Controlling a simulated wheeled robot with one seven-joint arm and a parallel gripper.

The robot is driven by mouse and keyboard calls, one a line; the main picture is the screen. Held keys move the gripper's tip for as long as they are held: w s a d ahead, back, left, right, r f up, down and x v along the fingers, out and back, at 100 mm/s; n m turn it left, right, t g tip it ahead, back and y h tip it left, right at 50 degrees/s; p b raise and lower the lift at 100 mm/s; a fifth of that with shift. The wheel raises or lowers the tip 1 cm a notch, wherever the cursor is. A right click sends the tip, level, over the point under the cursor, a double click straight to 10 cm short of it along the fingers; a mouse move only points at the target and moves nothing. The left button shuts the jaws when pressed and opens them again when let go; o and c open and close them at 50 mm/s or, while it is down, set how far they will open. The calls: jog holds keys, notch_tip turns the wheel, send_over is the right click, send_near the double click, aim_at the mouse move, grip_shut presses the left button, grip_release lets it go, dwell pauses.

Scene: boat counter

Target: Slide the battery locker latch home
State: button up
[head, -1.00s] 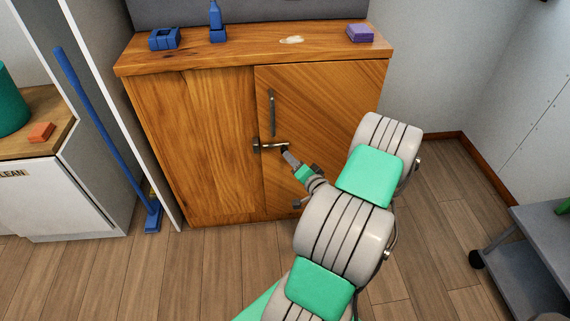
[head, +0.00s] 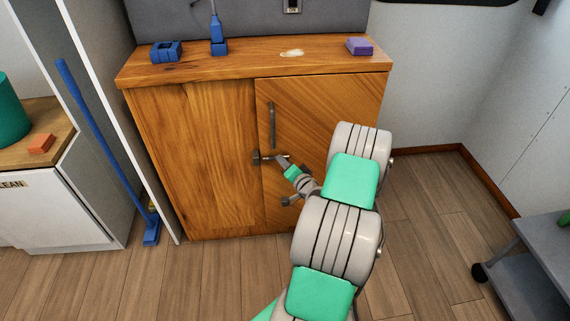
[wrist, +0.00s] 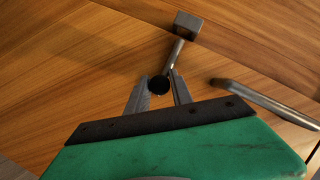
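The battery locker (head: 195,150) is a wooden cabinet, with its door (head: 345,100) on the right. The metal latch (head: 267,157) lies across the seam between door and left panel. In the wrist view, a latch rod (wrist: 175,55) runs up from a dark round knob (wrist: 159,86) to a square metal block (wrist: 187,25). My gripper (head: 280,158) is at the latch's right part. In the wrist view its two fingers (wrist: 159,83) sit on either side of the knob, closed about it. The fingers hide part of the knob and rod.
A vertical door handle (head: 271,125) stands above the latch, and a metal bar (wrist: 265,101) shows right of the fingers. Blue items (head: 166,51) and a purple block (head: 360,46) are on top. A blue broom (head: 105,150) leans left; a grey cart (head: 525,260) stands right.

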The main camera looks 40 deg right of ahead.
grip_shut()
dwell(1.0)
